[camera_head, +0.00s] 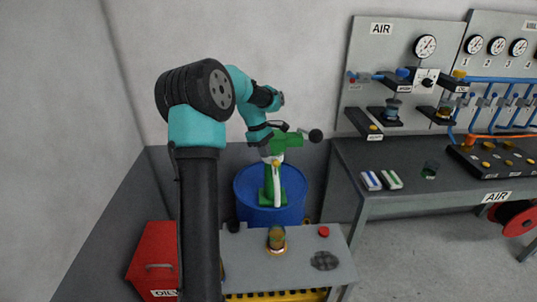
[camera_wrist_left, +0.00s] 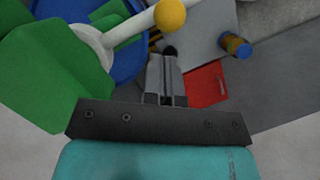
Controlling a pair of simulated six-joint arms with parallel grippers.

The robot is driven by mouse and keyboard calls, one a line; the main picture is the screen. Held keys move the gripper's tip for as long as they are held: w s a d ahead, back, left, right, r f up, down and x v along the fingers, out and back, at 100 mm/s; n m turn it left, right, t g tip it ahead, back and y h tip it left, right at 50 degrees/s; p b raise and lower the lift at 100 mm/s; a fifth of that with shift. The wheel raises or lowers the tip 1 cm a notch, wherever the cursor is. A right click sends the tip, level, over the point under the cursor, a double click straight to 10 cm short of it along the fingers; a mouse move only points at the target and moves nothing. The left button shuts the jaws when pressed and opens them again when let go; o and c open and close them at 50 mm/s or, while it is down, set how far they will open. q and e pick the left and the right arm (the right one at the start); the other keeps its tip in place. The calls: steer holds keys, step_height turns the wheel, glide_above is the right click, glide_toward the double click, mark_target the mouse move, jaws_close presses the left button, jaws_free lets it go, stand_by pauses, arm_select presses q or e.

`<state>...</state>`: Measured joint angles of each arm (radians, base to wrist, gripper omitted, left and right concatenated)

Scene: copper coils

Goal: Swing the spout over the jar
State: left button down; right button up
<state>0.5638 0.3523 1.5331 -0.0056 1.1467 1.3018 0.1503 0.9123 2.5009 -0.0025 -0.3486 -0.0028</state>
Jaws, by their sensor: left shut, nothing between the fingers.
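A green pump (camera_head: 288,143) stands on the blue drum (camera_head: 243,190). Its white spout (camera_head: 278,188) hangs on the drum's near side with a yellow knob (camera_head: 276,163) near its top. In the wrist view the spout (camera_wrist_left: 128,27) crosses the upper left, with the yellow knob (camera_wrist_left: 170,14) beside it. The amber jar (camera_head: 277,238) stands on the grey table in front of the drum; it also shows in the wrist view (camera_wrist_left: 236,46). My left gripper (camera_head: 268,152) is shut and empty near the spout; its fingertips (camera_wrist_left: 169,52) are just below the knob in the wrist picture. My right gripper is not in view.
The grey table (camera_head: 300,258) also bears a red cap (camera_head: 324,231) and a dark mesh disc (camera_head: 325,260). A red box (camera_head: 155,258) stands left. A workbench (camera_head: 400,165) with gauges and air fittings above it is at the right. A black ball handle (camera_head: 315,136) sticks out from the pump.

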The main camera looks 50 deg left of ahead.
arm_select(q)
steer(key=a+v, duration=0.1)
steer(key=v, duration=1)
steer(key=shift+s+a+f, duration=0.25)
steer(key=shift+s, duration=0.15)
